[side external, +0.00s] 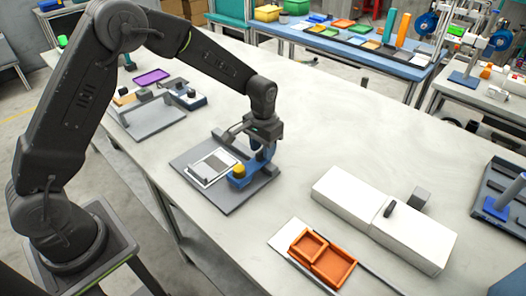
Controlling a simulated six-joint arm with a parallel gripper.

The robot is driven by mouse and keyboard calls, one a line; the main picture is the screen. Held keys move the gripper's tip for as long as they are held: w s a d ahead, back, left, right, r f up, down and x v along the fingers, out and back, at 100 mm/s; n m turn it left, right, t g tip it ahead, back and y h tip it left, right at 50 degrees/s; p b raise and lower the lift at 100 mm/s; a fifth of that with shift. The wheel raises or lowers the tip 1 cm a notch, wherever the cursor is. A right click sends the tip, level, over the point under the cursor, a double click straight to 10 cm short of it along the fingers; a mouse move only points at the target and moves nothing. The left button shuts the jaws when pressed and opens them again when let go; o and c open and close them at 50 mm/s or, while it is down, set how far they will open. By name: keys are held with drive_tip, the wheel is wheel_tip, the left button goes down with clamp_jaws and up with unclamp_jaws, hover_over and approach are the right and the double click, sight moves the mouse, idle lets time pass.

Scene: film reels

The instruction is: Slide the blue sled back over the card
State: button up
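The blue sled (258,170) stands at the right part of a dark grey base plate (226,203), with a yellow knob (239,171) at its front. A pale card (211,168) lies on the plate to the left of the sled, with a small grey block on it. Most of the card is uncovered. My gripper (257,140) points down at the upper part of the blue sled, overlapping it in the picture. The fingers are small and partly hidden against the sled, so I cannot tell whether they hold it.
A long white box (385,219) with a dark handle lies to the right. Orange trays (323,258) sit on a pale plate in front of it. Another grey fixture (155,112) and a purple tray (151,77) are at the back left. The tabletop behind the sled is clear.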

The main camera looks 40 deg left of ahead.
wheel_tip(320, 180, up, 12)
idle(0.3)
wheel_tip(320, 180, up, 6)
drive_tip(key=t, duration=0.1)
hover_over(248, 167)
drive_tip(key=s+a+r+t, duration=0.1)
drive_tip(key=s+r+t, duration=0.3)
drive_tip(key=s, duration=1.8)
drive_tip(key=shift+a+f+t, duration=0.3)
drive_tip(key=shift+a+f, duration=0.1)
drive_tip(key=shift+w, duration=0.1)
